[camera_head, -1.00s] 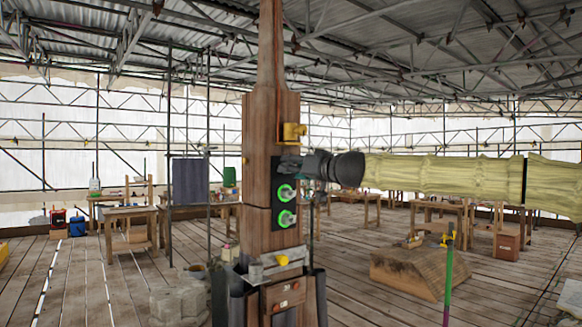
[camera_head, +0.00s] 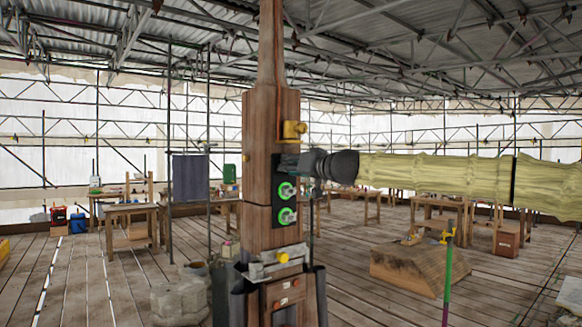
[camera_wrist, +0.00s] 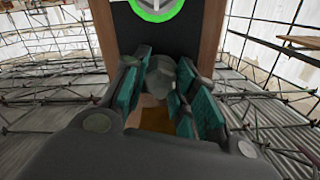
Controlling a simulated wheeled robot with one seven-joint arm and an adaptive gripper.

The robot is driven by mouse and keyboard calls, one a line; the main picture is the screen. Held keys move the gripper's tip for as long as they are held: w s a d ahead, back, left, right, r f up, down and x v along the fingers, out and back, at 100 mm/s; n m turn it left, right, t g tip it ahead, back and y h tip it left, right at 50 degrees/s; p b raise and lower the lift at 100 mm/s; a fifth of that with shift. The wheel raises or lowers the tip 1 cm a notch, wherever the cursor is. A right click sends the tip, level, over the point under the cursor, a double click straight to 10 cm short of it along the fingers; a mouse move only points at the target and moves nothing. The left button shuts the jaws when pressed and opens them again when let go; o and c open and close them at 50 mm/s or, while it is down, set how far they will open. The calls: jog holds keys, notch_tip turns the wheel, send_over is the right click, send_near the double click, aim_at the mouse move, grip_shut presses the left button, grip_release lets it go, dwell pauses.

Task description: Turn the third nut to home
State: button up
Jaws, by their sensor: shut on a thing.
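A wooden spire post (camera_head: 257,150) stands upright in the middle of the head view. A black plate (camera_head: 277,208) on it carries two green-ringed nuts, a middle one (camera_head: 286,190) and a lower one (camera_head: 287,216). My gripper (camera_head: 287,163) is at the plate's top end, coming from the right, and covers what is there. In the wrist view my teal-padded fingers (camera_wrist: 168,95) are shut around a grey nut (camera_wrist: 160,75). A green ring (camera_wrist: 157,8) shows past it. The gripped nut's own ring and turn angle cannot be made out.
A yellow fitting (camera_head: 293,131) juts from the post just above my gripper. A wooden block (camera_head: 412,268) and a green pole (camera_head: 448,275) stand to the right. Workbenches are farther back.

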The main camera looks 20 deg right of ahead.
jog(key=shift+m, duration=0.3)
jog(key=shift+f+m+b, duration=0.15)
jog(key=shift+m+b, duration=3.85)
jog(key=shift+m, duration=14)
jog(key=o, duration=1)
jog(key=shift+d, duration=0.1)
